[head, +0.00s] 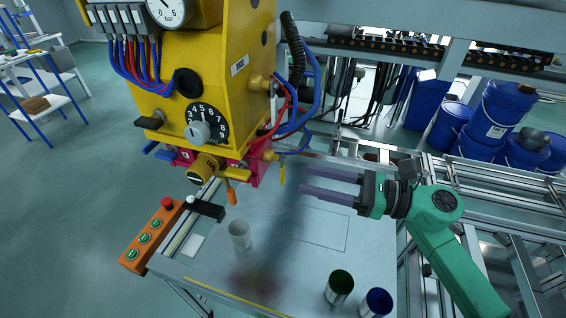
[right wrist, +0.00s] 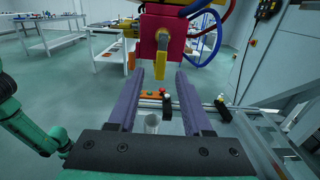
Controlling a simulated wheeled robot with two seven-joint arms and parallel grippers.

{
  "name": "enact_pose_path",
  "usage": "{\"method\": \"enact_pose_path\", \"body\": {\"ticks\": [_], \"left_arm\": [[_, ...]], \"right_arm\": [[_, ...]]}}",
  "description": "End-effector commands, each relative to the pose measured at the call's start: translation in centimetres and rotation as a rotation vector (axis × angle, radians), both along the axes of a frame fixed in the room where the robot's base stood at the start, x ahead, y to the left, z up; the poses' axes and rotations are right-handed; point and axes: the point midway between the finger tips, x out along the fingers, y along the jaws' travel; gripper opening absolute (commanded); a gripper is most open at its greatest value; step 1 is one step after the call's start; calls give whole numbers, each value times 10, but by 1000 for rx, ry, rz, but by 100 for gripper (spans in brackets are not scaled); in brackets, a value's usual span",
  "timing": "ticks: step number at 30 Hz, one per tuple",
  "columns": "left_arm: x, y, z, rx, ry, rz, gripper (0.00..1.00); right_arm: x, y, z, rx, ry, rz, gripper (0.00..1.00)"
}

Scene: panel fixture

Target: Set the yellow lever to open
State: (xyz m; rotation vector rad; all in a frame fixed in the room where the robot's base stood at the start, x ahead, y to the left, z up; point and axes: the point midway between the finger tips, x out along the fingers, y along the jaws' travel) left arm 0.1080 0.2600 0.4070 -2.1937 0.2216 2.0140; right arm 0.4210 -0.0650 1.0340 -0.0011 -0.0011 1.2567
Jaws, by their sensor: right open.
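The yellow lever (head: 282,172) hangs straight down from the magenta valve block (head: 257,167) on the right side of the yellow machine. In the right wrist view the lever (right wrist: 161,62) lies ahead, between the lines of the two fingers. My right gripper (head: 301,179) is open and empty, its purple fingers pointing left at the lever. In the head view a small gap shows between fingertips and lever. I cannot tell the exact depth between them. My left gripper is not in view. Any open or shut marking by the lever is not readable.
An orange lever (head: 232,193) hangs nearby, left of the yellow one. Red and blue hoses (head: 292,118) run above the lever.

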Motion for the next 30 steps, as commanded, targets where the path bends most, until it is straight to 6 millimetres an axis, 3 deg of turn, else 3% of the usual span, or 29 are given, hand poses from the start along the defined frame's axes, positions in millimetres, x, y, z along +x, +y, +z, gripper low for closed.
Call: {"method": "enact_pose_path", "body": {"ticks": [3,9,18,22,30], "left_arm": [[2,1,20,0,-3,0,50],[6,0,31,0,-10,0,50],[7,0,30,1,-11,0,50],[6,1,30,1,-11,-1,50],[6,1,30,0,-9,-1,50]], "right_arm": [[10,30,8,5,-2,1,50],[20,62,3,2,-1,0,50],[21,66,0,0,-1,0,50],[21,66,0,0,-1,0,0],[21,66,0,2,5,0,0]]}}
